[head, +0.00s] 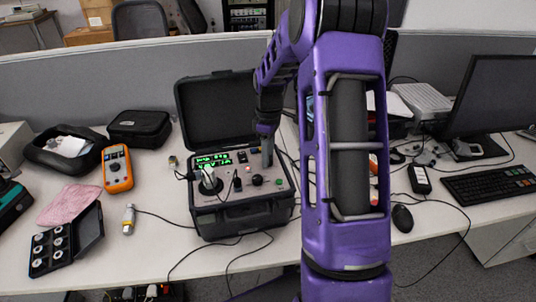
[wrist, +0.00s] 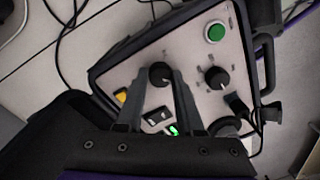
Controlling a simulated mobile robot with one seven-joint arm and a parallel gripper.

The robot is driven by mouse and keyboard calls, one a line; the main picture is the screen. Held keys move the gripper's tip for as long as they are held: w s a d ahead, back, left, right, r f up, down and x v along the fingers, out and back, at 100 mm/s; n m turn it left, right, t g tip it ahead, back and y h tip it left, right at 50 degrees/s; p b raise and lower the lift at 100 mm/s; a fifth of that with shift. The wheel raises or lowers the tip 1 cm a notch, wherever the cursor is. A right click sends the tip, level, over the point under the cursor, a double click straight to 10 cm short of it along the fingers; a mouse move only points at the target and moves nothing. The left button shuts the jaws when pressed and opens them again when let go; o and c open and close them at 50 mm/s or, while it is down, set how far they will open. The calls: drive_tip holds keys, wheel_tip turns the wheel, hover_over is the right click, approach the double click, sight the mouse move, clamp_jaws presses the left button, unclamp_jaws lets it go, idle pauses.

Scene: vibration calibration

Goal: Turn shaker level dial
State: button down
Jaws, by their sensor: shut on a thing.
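The calibrator case (head: 245,218) stands open on the desk in the head view, its panel facing up with a lit green display (head: 213,160). My gripper (head: 267,160) reaches down to the panel's right part. In the wrist view, a black dial (wrist: 160,72) with a pale pointer line sits between the tips of my gripper (wrist: 162,76), which is shut on it. A second black dial (wrist: 217,77) stands clear to the right. I cannot read the panel labels, so which is the shaker level dial is unclear.
A green button (wrist: 215,32) and a yellow switch (wrist: 121,95) are on the panel. The raised lid (head: 213,107) stands behind. An orange multimeter (head: 117,168) and a box of discs (head: 66,243) lie left. Cables cross the desk in front.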

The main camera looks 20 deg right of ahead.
drive_tip(key=c, duration=0.5)
unclamp_jaws()
drive_tip(key=shift+c, duration=0.2)
wheel_tip(320, 180, up, 17)
drive_tip(key=shift+w+d+r+p, duration=0.2)
drive_tip(key=shift+w+d+p, duration=0.1)
drive_tip(key=shift+p, duration=0.15)
